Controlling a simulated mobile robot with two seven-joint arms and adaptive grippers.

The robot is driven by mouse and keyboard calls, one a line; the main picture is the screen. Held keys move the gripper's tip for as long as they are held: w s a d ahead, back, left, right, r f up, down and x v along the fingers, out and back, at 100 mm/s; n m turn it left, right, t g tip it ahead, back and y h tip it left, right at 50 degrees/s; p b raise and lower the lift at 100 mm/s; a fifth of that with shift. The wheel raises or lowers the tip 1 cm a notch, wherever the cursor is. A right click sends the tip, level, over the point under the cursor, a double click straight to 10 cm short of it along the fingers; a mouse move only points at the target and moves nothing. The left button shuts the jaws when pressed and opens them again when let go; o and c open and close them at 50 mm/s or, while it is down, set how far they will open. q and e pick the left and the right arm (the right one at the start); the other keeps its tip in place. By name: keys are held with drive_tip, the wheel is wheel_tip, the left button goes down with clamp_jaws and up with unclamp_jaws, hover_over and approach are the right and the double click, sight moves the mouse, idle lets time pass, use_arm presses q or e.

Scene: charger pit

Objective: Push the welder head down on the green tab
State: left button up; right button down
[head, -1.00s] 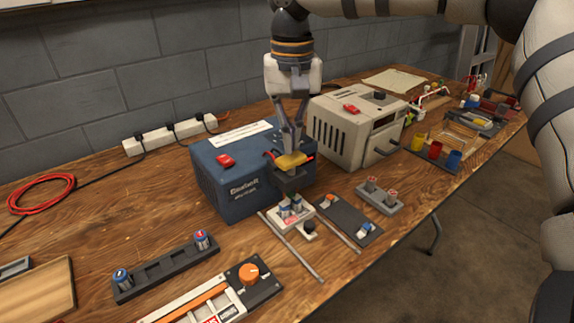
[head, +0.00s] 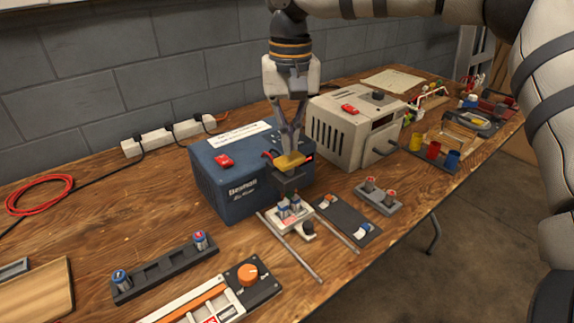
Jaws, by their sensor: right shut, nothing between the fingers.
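The blue welder box (head: 232,182) stands on the bench with a red switch on top. Its welder head, a dark block (head: 286,182) with a yellow pad (head: 290,160) on top, sticks out at the front over a small white carriage (head: 287,222) that holds short cells. My right gripper (head: 290,150) comes down from above, shut and empty, with its fingertips at the yellow pad. Whether they touch it or sit just above it, I cannot tell. I cannot make out the green tab; the head may hide it. My left gripper is not in view.
Two thin rails (head: 304,263) run forward from under the carriage. A beige charger box (head: 348,135) stands close on the right. A dark switch panel (head: 346,219), a grey holder (head: 379,195) and a cell rack (head: 165,267) lie around. The bench at the left is mostly clear.

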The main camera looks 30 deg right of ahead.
sight(290, 158)
idle(0.4)
drive_tip(key=shift+f, duration=1.9)
drive_tip(key=shift+r+p, duration=0.4)
drive_tip(key=shift+r, duration=1.05)
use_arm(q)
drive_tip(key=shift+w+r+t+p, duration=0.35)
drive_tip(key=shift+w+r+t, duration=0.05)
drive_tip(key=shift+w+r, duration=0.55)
use_arm(e)
drive_tip(key=shift+r, duration=1.9)
